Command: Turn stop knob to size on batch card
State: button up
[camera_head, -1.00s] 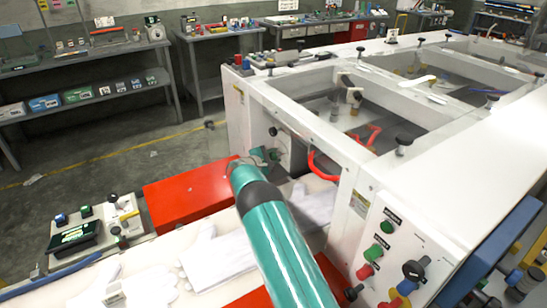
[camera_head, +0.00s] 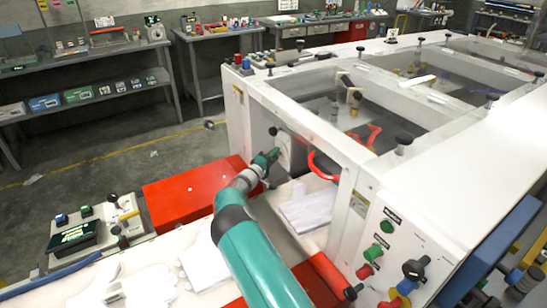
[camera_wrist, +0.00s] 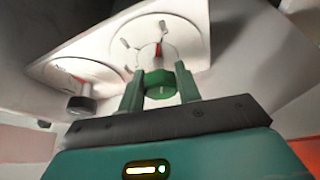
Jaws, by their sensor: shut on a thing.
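The stop knob (camera_wrist: 157,79) is a green knob in the wrist view, in front of a round white dial (camera_wrist: 178,42) with dark tick marks and a red pointer (camera_wrist: 158,50). My gripper (camera_wrist: 159,88) is shut on the knob, one green finger on each side. In the head view my gripper (camera_head: 268,159) reaches the machine's white side wall, at the pale dial plate (camera_head: 285,149). The knob is mostly hidden there by the fingers. I cannot make out the size marks, and I cannot identify the batch card.
A black knob (camera_head: 273,131) sits beside the dial, close to my gripper. A red block (camera_head: 185,188) lies left of my arm. White gloves (camera_head: 308,207) lie on the belt below. A red curved handle (camera_head: 322,167) stands to the right.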

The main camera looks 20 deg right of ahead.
jog(key=shift+m+h, duration=0.3)
jog(key=shift+m, duration=0.5)
jog(key=o, duration=1)
jog(key=shift+c, duration=0.2)
jog(key=v, duration=1.2)
jog(key=shift+f, duration=0.15)
